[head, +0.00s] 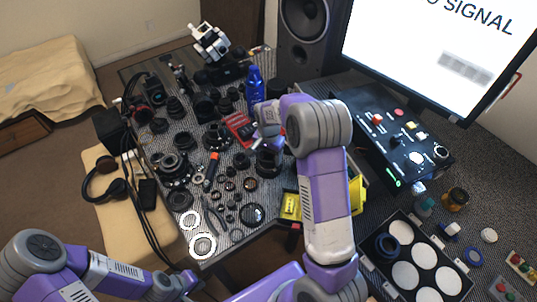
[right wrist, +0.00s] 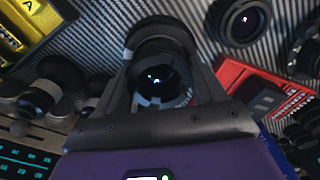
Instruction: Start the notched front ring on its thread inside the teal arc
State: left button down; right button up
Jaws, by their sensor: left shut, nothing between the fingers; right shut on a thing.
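In the right wrist view my right gripper (right wrist: 163,84) is shut, its two fingers on either side of a dark round part around a black lens barrel (right wrist: 160,40). The held part looks like the notched front ring, but its notches are too dark to make out. I cannot tell whether it touches the thread. No teal arc can be made out. In the head view the lens barrel (head: 268,162) stands on the mat below my right wrist, which hides much of the right gripper. My left gripper (head: 186,282) is shut and empty at the bottom edge, away from the lens.
Many loose lens parts crowd the patterned mat left of the barrel. A red case (head: 238,126) and a blue bottle (head: 254,86) are close behind. A yellow box (head: 291,206) is in front. A black tray with white discs (head: 405,275) lies at right.

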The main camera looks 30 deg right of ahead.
jog(key=shift+r+p, duration=0.2)
jog(key=shift+p, duration=0.25)
dwell(1.1)
jog(key=shift+f, duration=0.4)
dwell(1.1)
jog(key=o, duration=1.2)
notch_tip(320, 180, up, 8)
jog(key=shift+f+p, duration=0.2)
jog(key=shift+p, duration=0.65)
